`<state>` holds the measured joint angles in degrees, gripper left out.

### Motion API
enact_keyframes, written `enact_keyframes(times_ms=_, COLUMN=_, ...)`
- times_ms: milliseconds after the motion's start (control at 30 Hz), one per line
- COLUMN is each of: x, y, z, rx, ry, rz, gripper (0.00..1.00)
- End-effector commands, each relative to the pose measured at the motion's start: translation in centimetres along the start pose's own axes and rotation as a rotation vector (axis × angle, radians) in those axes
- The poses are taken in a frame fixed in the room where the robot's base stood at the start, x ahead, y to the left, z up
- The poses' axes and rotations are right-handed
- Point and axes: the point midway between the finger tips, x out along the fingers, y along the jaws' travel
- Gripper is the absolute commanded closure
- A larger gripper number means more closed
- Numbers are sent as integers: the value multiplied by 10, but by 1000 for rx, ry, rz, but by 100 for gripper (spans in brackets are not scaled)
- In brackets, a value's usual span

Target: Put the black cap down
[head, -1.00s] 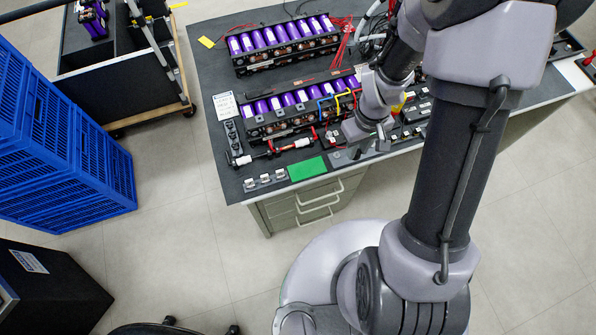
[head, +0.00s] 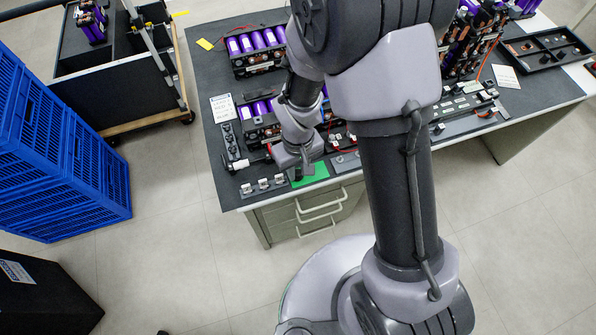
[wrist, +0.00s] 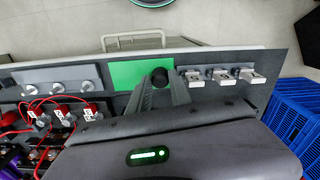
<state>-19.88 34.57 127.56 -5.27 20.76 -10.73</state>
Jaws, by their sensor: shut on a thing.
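The black cap (wrist: 160,77) is round and dark, between the fingertips of my gripper in the wrist view. My gripper (wrist: 160,84) is shut on it, over the right part of a green mat (wrist: 127,75). In the head view my gripper (head: 299,174) is over the green mat (head: 320,172) near the bench's front edge, and the cap is too small to make out there. I cannot tell whether the cap touches the mat.
A rack of metal clips (wrist: 222,77) lies right of the mat in the wrist view. A grey strip with round knobs (wrist: 57,88) lies left of it. Battery modules with purple cells (head: 257,48) stand farther back on the bench. Blue crates (head: 62,160) stand on the floor at left.

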Motion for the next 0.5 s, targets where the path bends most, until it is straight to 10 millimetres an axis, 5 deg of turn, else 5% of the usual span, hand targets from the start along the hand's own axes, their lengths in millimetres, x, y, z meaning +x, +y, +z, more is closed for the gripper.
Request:
enact_keyframes(times_ms=300, x=5, y=0, z=0, rx=0, ry=2, rz=0, gripper=100)
enact_keyframes(times_ms=333, x=6, y=0, z=0, rx=0, ry=2, rz=0, gripper=74)
enact_keyframes(times_ms=367, x=5, y=0, z=0, rx=0, ry=2, rz=0, gripper=68)
enact_keyframes(times_ms=500, x=4, y=1, z=0, rx=0, ry=2, rz=0, gripper=66)
